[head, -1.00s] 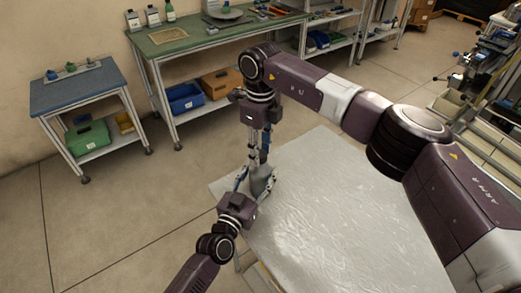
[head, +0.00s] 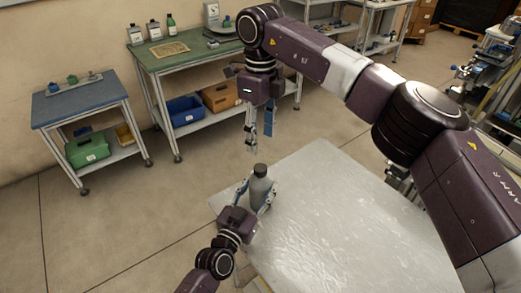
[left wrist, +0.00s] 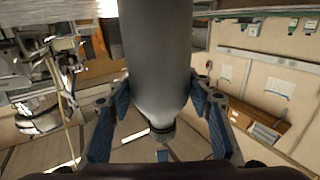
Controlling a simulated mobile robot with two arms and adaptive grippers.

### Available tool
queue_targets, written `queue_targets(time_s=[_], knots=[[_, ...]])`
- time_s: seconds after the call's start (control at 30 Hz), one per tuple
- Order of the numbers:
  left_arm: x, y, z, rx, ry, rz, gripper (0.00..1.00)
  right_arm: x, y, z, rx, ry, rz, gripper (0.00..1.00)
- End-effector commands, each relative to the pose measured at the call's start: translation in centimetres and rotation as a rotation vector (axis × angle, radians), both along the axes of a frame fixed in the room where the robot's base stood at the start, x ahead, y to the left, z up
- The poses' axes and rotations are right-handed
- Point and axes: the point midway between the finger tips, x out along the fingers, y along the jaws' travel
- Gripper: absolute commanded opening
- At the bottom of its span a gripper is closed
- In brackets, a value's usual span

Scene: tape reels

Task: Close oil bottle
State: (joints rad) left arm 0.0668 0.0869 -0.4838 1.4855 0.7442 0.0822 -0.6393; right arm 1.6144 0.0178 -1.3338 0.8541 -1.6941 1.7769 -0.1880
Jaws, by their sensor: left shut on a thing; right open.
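The oil bottle (head: 260,193) is grey and stands upright near the left corner of the light table, with a dark top (head: 260,170). My left gripper (head: 257,196) is shut around the bottle's body. In the left wrist view the grey bottle (left wrist: 157,60) lies between the blue finger pads, its neck and dark ribbed cap (left wrist: 163,133) pointing down the picture. How tightly the cap sits cannot be told. My right gripper (head: 252,145) is open and empty, pointing down above the bottle and slightly left of it, clear of the cap.
The light table (head: 340,215) is bare to the right of the bottle. A green bench (head: 190,55) with small bottles, a blue bin (head: 185,104) and an orange box (head: 221,95) stands behind. A blue-topped cart (head: 80,97) is at the left.

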Motion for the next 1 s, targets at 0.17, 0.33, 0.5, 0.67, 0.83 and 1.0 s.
queue_targets(time_s=[0.17,0.33,0.5,0.67,0.83,1.0], knots=[[0.0,0.0,-0.1,0.001,0.001,0.0,0.0,0.0,0.0,1.6,0.001,0.0,0.001,0.47],[0.0,0.0,-0.1,0.001,0.001,0.0,0.0,0.0,0.0,1.8,0.001,0.002,0.001,0.47],[0.0,0.0,0.0,0.001,0.001,0.0,0.5,0.0,0.0,1.8,0.001,0.001,0.001,0.47],[0.0,0.0,0.0,0.0,0.001,0.0,0.67,0.0,0.0,1.8,0.001,0.001,0.001,0.47],[0.0,0.0,0.0,0.0,0.0,0.0,0.67,0.0,0.0,1.8,0.001,0.001,0.001,0.47],[-0.4,0.2,-0.1,0.0,0.001,0.0,0.67,0.0,0.0,1.8,0.001,0.001,0.0,0.47]])
